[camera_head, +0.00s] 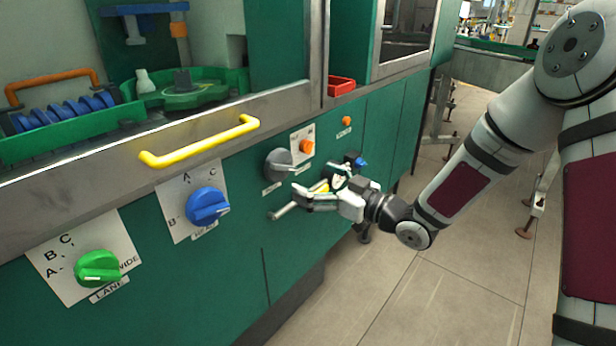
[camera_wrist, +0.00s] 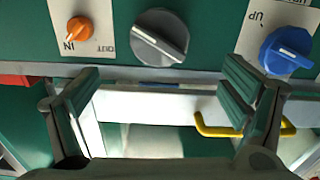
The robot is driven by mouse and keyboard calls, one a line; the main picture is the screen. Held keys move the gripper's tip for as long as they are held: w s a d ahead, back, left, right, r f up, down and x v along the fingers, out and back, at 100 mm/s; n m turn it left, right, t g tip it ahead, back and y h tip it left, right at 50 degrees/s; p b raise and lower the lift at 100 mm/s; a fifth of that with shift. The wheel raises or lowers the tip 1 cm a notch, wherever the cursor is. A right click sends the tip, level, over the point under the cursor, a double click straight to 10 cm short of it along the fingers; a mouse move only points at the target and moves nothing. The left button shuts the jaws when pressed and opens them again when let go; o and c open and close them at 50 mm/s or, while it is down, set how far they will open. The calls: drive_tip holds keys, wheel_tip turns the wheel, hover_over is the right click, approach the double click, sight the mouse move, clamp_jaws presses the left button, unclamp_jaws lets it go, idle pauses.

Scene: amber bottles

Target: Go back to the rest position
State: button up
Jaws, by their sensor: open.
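My gripper (camera_head: 287,200) is in front of the green machine panel in the head view, at the end of my arm that reaches in from the right. It is just below the grey knob (camera_head: 279,164). In the wrist view my gripper (camera_wrist: 163,85) has its two fingers wide apart with nothing between them. The grey knob (camera_wrist: 160,38) shows beyond the fingertips, apart from them. Something yellow shows behind the fingers in the head view; I cannot tell what it is.
A blue knob (camera_head: 207,206), a green knob (camera_head: 98,268) and an orange knob (camera_head: 306,147) sit on the panel. A yellow handle (camera_head: 200,141) sticks out above. A red tray (camera_head: 341,87) is on the ledge. Open floor (camera_head: 400,300) lies right of the machine.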

drive_tip(key=shift+d, duration=0.1)
drive_tip(key=s+d+r+m+g+h, duration=0.1)
drive_tip(key=s+d+r+m+h, duration=0.2)
drive_tip(key=s+d+h, duration=0.35)
drive_tip(key=s+d+r+m+g+h, duration=0.1)
drive_tip(key=s+d+r+m+h, duration=0.25)
drive_tip(key=d+h, duration=0.65)
drive_tip(key=s+d+m+g+y, duration=0.2)
drive_tip(key=s+m+g, duration=0.45)
drive_tip(key=s, duration=2.45)
wheel_tip(320, 180, up, 18)
drive_tip(key=n+t+p, duration=0.1)
drive_tip(key=p, duration=1.4)
drive_tip(key=shift+s+f+n+t, duration=0.25)
drive_tip(key=shift+s+n+t, duration=0.1)
drive_tip(key=shift+s+n, duration=0.1)
drive_tip(key=shift+d, duration=0.1)
